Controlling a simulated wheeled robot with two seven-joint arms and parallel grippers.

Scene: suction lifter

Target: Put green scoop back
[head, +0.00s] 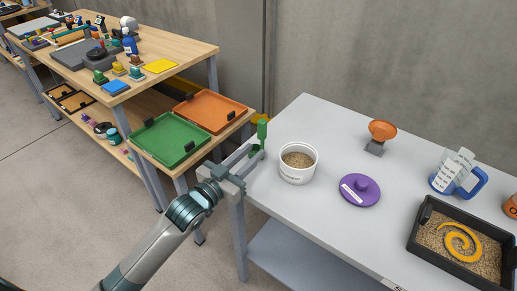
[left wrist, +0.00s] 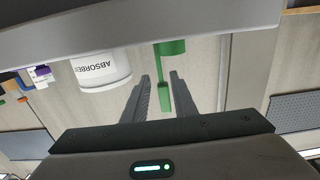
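The green scoop (head: 262,130) stands roughly upright at the left edge of the grey table, left of the white tub. My left gripper (head: 254,153) is at the scoop, its two fingers spread apart. In the left wrist view the green scoop (left wrist: 164,88) shows between the fingertips of my left gripper (left wrist: 160,82), with gaps at its sides. What supports the scoop is hidden. The white tub (head: 298,163) holds brown granules; its lettering shows in the left wrist view (left wrist: 100,68). My right gripper is not in view.
A purple lid (head: 360,190), an orange dish on a stand (head: 381,137), a blue-handled jug (head: 458,178) and a black granule tray (head: 417,238) are on the grey table (head: 300,225). Green (head: 168,139) and orange (head: 210,111) trays sit on the wooden shelf at left.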

